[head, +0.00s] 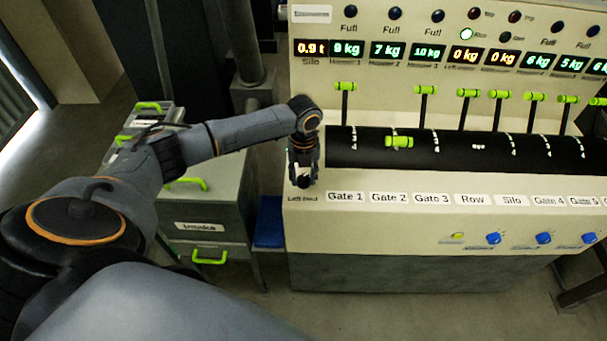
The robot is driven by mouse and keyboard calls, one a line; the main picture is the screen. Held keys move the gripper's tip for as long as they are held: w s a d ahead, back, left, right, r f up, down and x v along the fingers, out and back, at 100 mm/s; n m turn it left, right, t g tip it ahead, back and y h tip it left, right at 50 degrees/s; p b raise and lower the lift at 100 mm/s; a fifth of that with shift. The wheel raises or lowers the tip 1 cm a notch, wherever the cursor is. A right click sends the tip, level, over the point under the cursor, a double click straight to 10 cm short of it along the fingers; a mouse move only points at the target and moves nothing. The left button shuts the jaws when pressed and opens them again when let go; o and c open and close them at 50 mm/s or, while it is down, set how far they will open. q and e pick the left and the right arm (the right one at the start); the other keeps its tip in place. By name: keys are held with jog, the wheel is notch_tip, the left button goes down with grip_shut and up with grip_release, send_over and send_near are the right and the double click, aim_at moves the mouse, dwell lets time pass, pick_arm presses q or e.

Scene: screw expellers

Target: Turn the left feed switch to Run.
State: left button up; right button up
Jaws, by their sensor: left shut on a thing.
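The left feed switch (304,182) is at the left end of the cream control panel, just above a small "Left feed" label. Only a dark bit of it shows; my left gripper covers the rest, so its setting cannot be read. My left gripper (303,172) points down over the switch and is shut on it. My right gripper is not in view.
Green-handled levers stand along the black drum (350,150); the Gate 2 lever (399,142) is tilted down toward me. Displays (388,50) and lamps line the upper panel. Blue knobs (494,238) sit at the lower right. A grey cabinet (222,200) with green handles stands left.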

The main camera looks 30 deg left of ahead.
aim_at(303, 177)
pick_arm(q)
jog(key=shift+m, duration=2.1)
jog(key=o, duration=1.2)
notch_tip(303, 177, up, 12)
